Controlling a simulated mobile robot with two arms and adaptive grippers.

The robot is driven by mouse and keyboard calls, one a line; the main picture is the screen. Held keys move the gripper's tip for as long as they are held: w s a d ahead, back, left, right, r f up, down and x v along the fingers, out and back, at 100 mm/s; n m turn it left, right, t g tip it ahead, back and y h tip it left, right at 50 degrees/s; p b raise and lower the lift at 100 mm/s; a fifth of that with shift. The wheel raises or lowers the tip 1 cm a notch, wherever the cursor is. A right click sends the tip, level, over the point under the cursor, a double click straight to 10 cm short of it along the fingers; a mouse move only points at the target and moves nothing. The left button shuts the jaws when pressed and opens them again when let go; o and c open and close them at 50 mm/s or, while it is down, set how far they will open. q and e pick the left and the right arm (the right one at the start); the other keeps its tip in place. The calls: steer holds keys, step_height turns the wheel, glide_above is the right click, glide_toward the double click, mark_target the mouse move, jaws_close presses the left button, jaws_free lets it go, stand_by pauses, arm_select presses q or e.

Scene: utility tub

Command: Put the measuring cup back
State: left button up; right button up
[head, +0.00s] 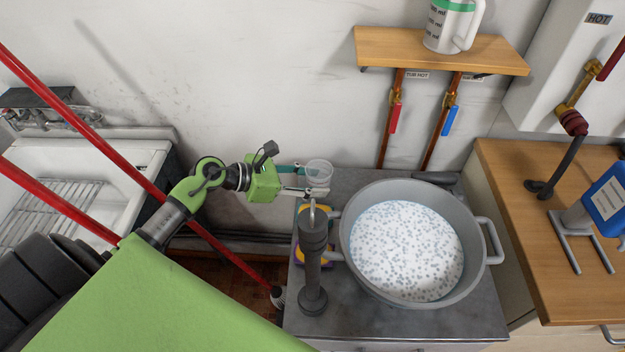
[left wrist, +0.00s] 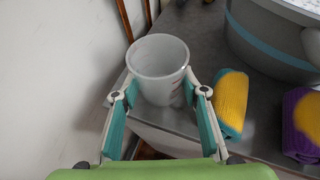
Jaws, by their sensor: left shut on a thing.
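A small translucent measuring cup (head: 319,172) is held by my left gripper (head: 305,180), near the wall at the back left corner of the grey counter. In the left wrist view the cup (left wrist: 158,62) is upright, with faint markings on its side. The fingers of my left gripper (left wrist: 160,103) are on either side of it. It appears empty. The cup seems to be above the counter's edge; its exact height cannot be told. My right gripper is not in view.
A grey tub (head: 346,240) of foamy water stands on the counter (head: 350,325). A wooden shelf (head: 400,50) above holds a white jug (head: 448,25). Red poles (head: 215,240) cross the left.

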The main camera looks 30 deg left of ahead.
arm_select(q)
steer(key=o, duration=0.8)
steer(key=shift+f, duration=0.15)
steer(key=shift+o, duration=0.2)
steer(key=shift+r, duration=0.25)
steer(key=b+v, duration=0.2)
steer(key=v, duration=1)
steer(key=shift+f, duration=0.1)
